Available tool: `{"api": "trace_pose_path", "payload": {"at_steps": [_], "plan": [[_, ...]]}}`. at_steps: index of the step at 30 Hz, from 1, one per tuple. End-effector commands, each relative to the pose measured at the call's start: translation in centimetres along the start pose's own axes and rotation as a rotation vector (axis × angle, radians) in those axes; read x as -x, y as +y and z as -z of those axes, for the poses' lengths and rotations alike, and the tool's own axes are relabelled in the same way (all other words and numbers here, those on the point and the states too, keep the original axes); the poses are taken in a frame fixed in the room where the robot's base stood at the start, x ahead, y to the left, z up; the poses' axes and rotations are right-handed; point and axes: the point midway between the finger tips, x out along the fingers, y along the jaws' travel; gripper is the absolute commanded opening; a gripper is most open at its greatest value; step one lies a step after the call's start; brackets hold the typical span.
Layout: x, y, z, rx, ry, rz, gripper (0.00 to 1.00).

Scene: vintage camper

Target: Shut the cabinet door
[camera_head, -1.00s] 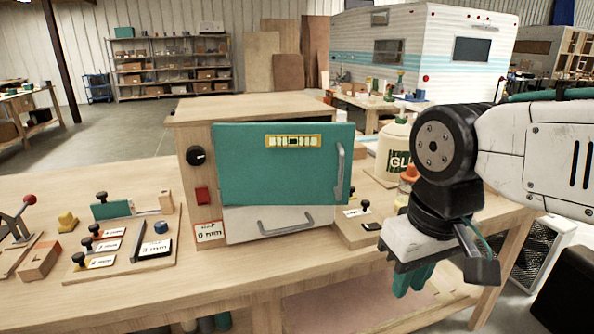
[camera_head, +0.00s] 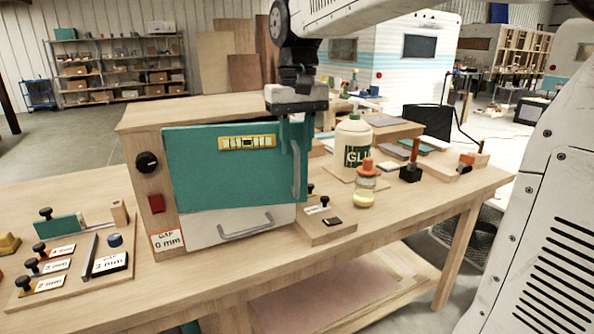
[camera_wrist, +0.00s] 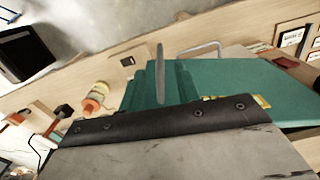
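The teal cabinet door (camera_head: 220,180) is on the front of a wooden box on the workbench. It looks slightly ajar, its right edge standing out past the pale drawer front (camera_head: 235,228) below. The door has a vertical grey handle (camera_head: 297,172) near its right edge. My gripper (camera_head: 300,155) points down at the door's right edge, close to the handle. In the wrist view, the teal fingers (camera_wrist: 168,82) are near the grey handle (camera_wrist: 160,60) and the door (camera_wrist: 240,78). I cannot tell whether they touch the door or how far apart they are.
A glue bottle (camera_head: 353,145) and an orange-capped jar (camera_head: 366,185) stand right of the cabinet. A small wooden block with a black knob (camera_head: 325,225) sits at its front right. Gauge blocks (camera_head: 75,255) lie at left. The front strip of bench is mostly clear.

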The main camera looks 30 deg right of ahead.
Motion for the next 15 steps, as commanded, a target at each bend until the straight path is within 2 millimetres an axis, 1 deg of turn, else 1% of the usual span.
{"api": "trace_pose_path", "payload": {"at_steps": [6,9,12,15], "plan": [[-3.6,0.0,-0.1,0.001,-0.004,0.0,0.33],[-5.1,0.0,-0.1,0.001,-0.003,0.0,0.33],[-6.1,0.0,-0.1,0.001,-0.001,0.0,0.33],[-6.7,0.0,-0.1,0.001,0.0,0.0,0.33]]}}
